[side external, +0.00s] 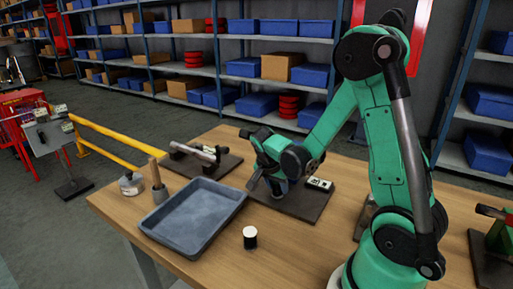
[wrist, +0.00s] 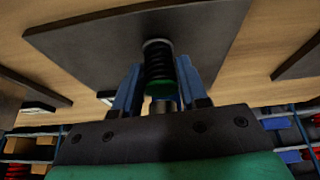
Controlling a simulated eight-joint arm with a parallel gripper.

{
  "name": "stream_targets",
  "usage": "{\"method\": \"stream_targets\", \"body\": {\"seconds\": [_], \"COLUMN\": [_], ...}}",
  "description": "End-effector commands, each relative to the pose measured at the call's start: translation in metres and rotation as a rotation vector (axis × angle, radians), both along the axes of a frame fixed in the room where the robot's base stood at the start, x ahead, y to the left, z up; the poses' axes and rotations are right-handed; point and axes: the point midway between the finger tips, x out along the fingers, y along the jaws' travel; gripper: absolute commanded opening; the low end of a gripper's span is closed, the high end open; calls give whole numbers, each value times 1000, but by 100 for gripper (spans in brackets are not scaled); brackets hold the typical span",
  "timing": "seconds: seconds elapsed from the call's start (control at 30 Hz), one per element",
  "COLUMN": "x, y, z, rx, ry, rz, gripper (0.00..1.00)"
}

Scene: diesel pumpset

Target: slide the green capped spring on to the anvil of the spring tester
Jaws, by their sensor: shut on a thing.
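The green capped spring (wrist: 159,66) shows in the wrist view as dark coils with a grey ring at one end and a green cap at the other. My gripper (wrist: 158,82) is shut on it, with a blue finger on each side. In the side view my gripper (side external: 274,186) is low over the dark base plate of the spring tester (side external: 312,207), and the spring is mostly hidden. The plate also fills much of the wrist view (wrist: 100,45). A metal cylinder (wrist: 162,106) shows beyond the green cap. I cannot tell whether the spring touches the anvil.
A grey tray (side external: 178,228) lies left of the tester. A black cylinder with a white top (side external: 250,238) stands in front. A metal fixture on a dark plate (side external: 205,158) is behind the tray. A white block (side external: 319,184) sits beside my gripper.

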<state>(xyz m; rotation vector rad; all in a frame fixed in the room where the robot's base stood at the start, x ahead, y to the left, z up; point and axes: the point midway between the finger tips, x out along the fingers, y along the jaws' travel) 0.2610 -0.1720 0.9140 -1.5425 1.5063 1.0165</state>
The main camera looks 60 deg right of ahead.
Motion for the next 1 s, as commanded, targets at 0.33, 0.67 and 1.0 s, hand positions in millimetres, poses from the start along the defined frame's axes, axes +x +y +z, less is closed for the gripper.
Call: {"method": "stream_targets", "body": {"seconds": [0.33,0.67,1.0], "x": [-1,-1,-1], "y": [-28,-28,-27], "z": [-2,-2,-1], "rx": [-33,-31,-30], "ry": [-23,-24,-23], "rz": [-35,-34,-34], "gripper": [3,75,75]}}
